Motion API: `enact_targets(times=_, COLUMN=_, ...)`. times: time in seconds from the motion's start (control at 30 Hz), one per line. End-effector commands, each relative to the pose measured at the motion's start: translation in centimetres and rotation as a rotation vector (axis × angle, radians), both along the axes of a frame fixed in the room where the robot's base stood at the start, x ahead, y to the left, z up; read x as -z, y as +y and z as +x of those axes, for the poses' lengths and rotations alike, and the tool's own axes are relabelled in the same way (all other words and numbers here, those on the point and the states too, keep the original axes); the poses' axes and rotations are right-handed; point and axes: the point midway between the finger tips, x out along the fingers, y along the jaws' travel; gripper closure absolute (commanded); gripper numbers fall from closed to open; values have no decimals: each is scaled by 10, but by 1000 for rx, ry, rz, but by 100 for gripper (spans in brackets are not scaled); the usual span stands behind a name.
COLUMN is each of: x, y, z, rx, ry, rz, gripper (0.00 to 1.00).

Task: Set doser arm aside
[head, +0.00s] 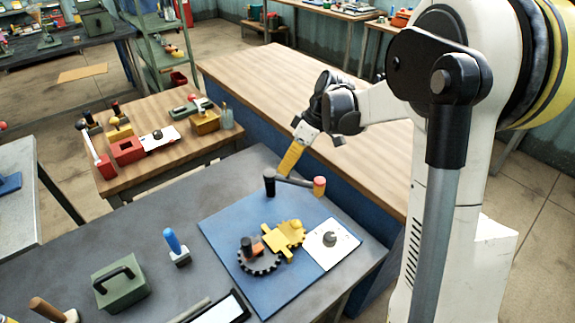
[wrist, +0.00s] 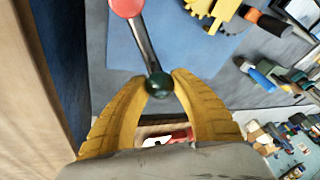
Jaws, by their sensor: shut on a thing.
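The doser arm (head: 294,181) is a dark bar with a black knob at one end and a red-topped post at the other. It shows at the far edge of the blue mat (head: 222,225); I cannot tell whether it touches the surface. My gripper (head: 282,173) comes down from behind with yellow fingers at the knob end. In the wrist view, the fingertips of my gripper (wrist: 158,84) are shut on the dark round knob (wrist: 158,88). The bar (wrist: 144,40) runs up from the knob to the red cap (wrist: 126,8).
On the mat are a yellow toothed part (head: 284,238), a black gear (head: 260,262) and a white plate with a grey knob (head: 331,245). A blue-handled tool (head: 173,243) and a green box (head: 120,283) stand left. A bare wooden bench (head: 270,85) lies behind.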

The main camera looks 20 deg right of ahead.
Motion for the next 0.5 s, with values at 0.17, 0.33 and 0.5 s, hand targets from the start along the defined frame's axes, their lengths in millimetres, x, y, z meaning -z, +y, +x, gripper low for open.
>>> enact_targets(times=0.17, x=-1, y=0, z=2, rx=2, ry=-5, rz=1, gripper=100)
enact_targets(times=0.33, x=-1, y=0, z=2, rx=2, ry=-4, rz=0, gripper=45)
enact_targets(times=0.5, x=0, y=0, z=1, rx=1, ry=-3, rz=0, gripper=45)
